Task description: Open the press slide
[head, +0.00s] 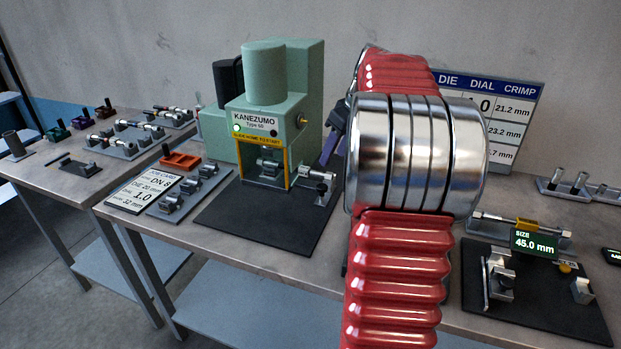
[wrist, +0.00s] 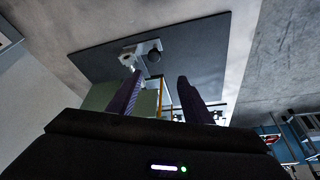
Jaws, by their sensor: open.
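The press (head: 265,75) is a green machine labelled KANEZUMO Type 60, on a dark mat (head: 237,225). A green light shows on its front, above a yellow strip reading "SLIDE HOME TO START". A metal slide with a dark knob (head: 320,187) sticks out at the right of its yellow-framed opening. In the wrist view the metal part with the knob (wrist: 152,56) lies just beyond the fingertips. My gripper (wrist: 158,82) is open and empty, its two dark fingers apart. In the head view its purple fingers (head: 334,136) show beside the press, above the knob, partly hidden by my arm.
A job card (head: 144,192) and a grey rack of metal dies (head: 187,192) lie left of the mat. To the right is a gauge fixture with a display (head: 535,243) reading 45.0 mm. My arm hides the table's middle.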

